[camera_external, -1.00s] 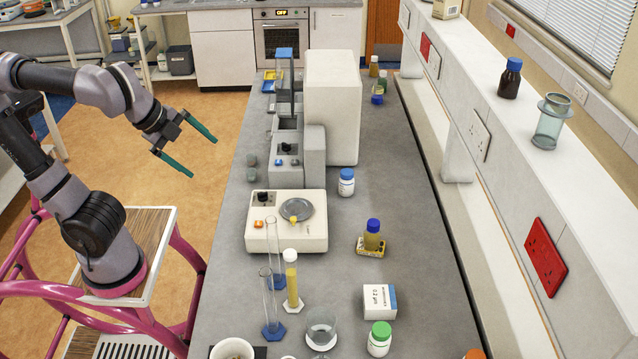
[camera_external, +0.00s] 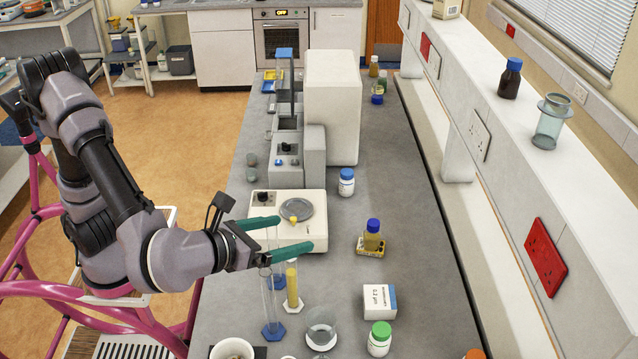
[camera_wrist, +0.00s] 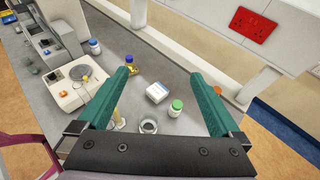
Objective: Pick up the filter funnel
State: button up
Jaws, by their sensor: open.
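A clear glass vessel (camera_external: 321,329) with a wide round rim stands at the near end of the bench. It looks like the filter funnel, but I cannot be sure. It also shows in the wrist view (camera_wrist: 149,126), low between the fingers. Another clear, flanged glass vessel (camera_external: 550,125) stands on the white ledge at right. My gripper (camera_external: 295,232) is open and empty, its green fingers reaching over the bench beyond the near vessel. In the wrist view the fingers (camera_wrist: 162,73) are spread wide, with nothing between their tips.
Tall glass cylinders (camera_external: 269,305) and a yellow-filled one (camera_external: 291,285) stand below and beside my gripper. A white box (camera_external: 380,301) and green-capped bottle (camera_external: 380,338) are right of the near vessel. The bench's right strip is mostly clear.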

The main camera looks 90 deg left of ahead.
send_near(310, 328)
jog(key=x, duration=0.8)
jog(key=shift+w+a+f, duration=0.1)
jog(key=shift+a+f, duration=0.1)
jog(key=shift+x, duration=3.15)
jog(key=shift+f, duration=0.1)
jog(key=c, duration=1)
